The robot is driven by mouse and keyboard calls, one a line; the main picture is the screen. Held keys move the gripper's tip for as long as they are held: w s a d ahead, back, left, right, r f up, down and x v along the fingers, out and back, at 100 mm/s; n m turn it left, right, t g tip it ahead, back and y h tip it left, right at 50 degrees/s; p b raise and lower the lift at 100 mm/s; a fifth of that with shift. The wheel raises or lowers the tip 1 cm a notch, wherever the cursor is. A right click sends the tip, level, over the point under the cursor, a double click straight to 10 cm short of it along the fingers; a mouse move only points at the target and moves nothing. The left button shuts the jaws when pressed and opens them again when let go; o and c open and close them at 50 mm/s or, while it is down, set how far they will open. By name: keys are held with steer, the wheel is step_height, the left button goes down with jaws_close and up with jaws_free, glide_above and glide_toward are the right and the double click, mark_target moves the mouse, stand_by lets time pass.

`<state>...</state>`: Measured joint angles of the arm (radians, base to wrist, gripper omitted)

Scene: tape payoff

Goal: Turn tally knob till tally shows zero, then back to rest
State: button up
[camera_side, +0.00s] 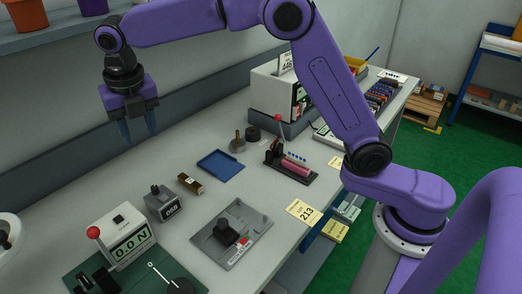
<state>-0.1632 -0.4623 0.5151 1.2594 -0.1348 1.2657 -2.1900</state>
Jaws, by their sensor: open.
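The tally (165,206) is a small dark grey box on the bench, left of centre. Its front window shows a small number that looks like 058, though the last digit is hard to read. A small raised part on its top left may be the tally knob (155,189); its detail is too small to tell. My gripper (140,139) is purple with two dark blue fingers pointing down. It is open and empty, high above the back of the bench, apart from the tally and above it in the picture.
A white unit (124,240) with a red-ball lever stands front left of the tally. A dark brown block (192,184) lies close to its right. A blue tray (221,165), a grey plate fixture (232,233) and a red-knobbed lever stand (291,168) are further right.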

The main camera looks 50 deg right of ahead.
mark_target(154, 186)
steer(key=shift+m+g, duration=0.6)
steer(key=shift+g, duration=0.3)
steer(key=f, duration=0.5)
steer(key=w+f, duration=0.1)
steer(key=f, duration=0.5)
steer(key=w+f, duration=0.1)
steer(key=f, duration=0.5)
steer(key=shift+w+d+f, duration=0.1)
steer(key=shift+d+f, duration=0.05)
steer(key=shift+d, duration=0.05)
steer(key=n, duration=0.3)
steer(key=shift+n, duration=0.9)
step_height(154, 186, up, 18)
steer(key=s+d+m, duration=0.3)
steer(key=s+m, duration=0.2)
steer(key=s, duration=0.3)
steer(key=s+d+f+m, duration=0.1)
steer(key=s+d+m, duration=0.3)
steer(key=s, duration=0.5)
steer(key=s+d+f+m, duration=0.1)
steer(key=s+d+m, duration=0.2)
steer(key=s+m, duration=0.4)
steer(key=shift+s+d+f+y, duration=0.15)
steer(key=shift+s+d+y, duration=0.2)
steer(key=shift+s, duration=0.35)
